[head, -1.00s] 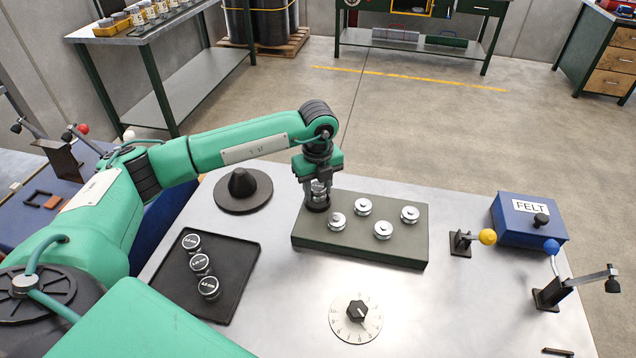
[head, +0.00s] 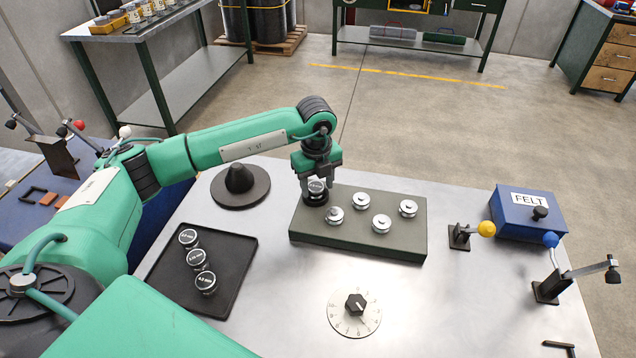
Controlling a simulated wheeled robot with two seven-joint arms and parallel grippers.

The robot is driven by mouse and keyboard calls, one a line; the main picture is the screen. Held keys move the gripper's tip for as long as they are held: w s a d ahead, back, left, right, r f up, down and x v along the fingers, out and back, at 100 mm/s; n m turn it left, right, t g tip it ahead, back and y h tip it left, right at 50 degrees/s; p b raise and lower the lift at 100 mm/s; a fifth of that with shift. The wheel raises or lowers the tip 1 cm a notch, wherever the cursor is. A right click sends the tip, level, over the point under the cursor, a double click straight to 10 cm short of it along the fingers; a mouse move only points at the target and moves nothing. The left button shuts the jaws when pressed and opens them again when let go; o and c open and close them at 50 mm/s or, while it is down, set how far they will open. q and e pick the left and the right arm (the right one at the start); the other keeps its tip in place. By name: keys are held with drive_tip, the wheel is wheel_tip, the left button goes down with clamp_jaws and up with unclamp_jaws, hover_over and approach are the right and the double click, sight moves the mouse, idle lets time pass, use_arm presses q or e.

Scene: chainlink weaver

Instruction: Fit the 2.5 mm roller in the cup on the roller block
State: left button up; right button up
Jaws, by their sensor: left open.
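A dark roller with a labelled top (head: 316,187) stands in the black cup (head: 314,198) at the left back of the grey-green roller block (head: 350,240). The label is too small to read surely, so I cannot confirm 2.5 mm. My left gripper (head: 317,184) points down over it, with its open fingers at the sides of the roller's top. The fingers partly hide the roller, and I cannot tell whether it is fully seated. Several silver spools (head: 381,223) stand on the block's right part. My right gripper is not in view.
A black tray (head: 222,285) holds three labelled rollers. A dark cone on a round base (head: 240,188) stands behind it. A dial (head: 355,312), a blue FELT box (head: 528,222) and small levers (head: 550,288) are on the right. The metal tabletop between them is clear.

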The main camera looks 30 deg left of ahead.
use_arm(q)
drive_tip(key=shift+s+f, duration=0.45)
drive_tip(key=shift+f, duration=0.4)
drive_tip(key=shift+w+r, duration=0.1)
drive_tip(key=shift+r, duration=0.3)
wheel_tip(320, 180, up, 15)
drive_tip(key=b, duration=0.2)
drive_tip(key=shift+w+f+b, duration=0.2)
drive_tip(key=shift+b, duration=0.15)
